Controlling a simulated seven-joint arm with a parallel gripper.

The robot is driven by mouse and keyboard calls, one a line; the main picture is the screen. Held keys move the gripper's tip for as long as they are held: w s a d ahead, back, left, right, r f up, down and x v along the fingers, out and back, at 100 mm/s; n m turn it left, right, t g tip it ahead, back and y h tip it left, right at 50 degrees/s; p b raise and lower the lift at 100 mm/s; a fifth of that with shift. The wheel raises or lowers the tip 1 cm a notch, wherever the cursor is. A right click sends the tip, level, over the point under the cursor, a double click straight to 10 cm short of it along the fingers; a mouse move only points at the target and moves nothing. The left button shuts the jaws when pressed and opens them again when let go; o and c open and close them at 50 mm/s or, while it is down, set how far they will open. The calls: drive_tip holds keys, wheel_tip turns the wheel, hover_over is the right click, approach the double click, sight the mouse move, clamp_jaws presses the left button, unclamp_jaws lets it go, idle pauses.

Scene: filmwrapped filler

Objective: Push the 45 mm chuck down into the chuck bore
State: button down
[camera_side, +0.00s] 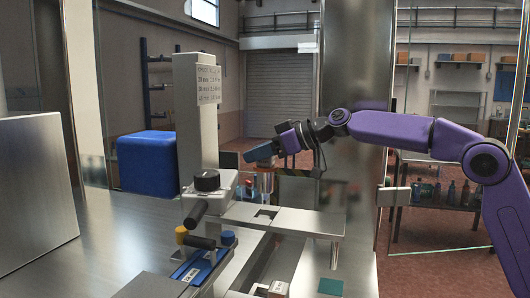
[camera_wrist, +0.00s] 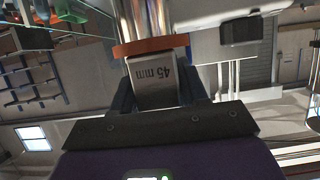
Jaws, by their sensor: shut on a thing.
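The 45 mm chuck (camera_wrist: 156,82) fills the upper middle of the wrist view, with a grey block marked "45 mm", an orange collar and a bright metal cylinder. My gripper (camera_wrist: 160,92) is shut on the grey block, one dark finger on each side. In the side view my gripper (camera_side: 264,152) holds the chuck (camera_side: 265,184) with its metal cylinder hanging downward. The cylinder's lower end is close above a flat metal plate (camera_side: 300,220) with a dark square opening. I cannot make out the chuck bore or tell whether the cylinder is inside it.
A grey machine column (camera_side: 196,110) with a printed label stands left of the chuck. A black knob (camera_side: 207,180) and dark handles project near it. A teal square (camera_side: 330,287) lies at the front.

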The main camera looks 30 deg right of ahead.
sight(260, 192)
idle(0.3)
drive_tip(key=shift+f, duration=5.7)
drive_tip(key=shift+s+f, duration=0.1)
drive_tip(key=shift+f, duration=0.2)
drive_tip(key=shift+r, duration=0.75)
drive_tip(key=shift+r, duration=0.1)
wheel_tip(260, 192, up, 17)
drive_tip(key=shift+f, duration=0.2)
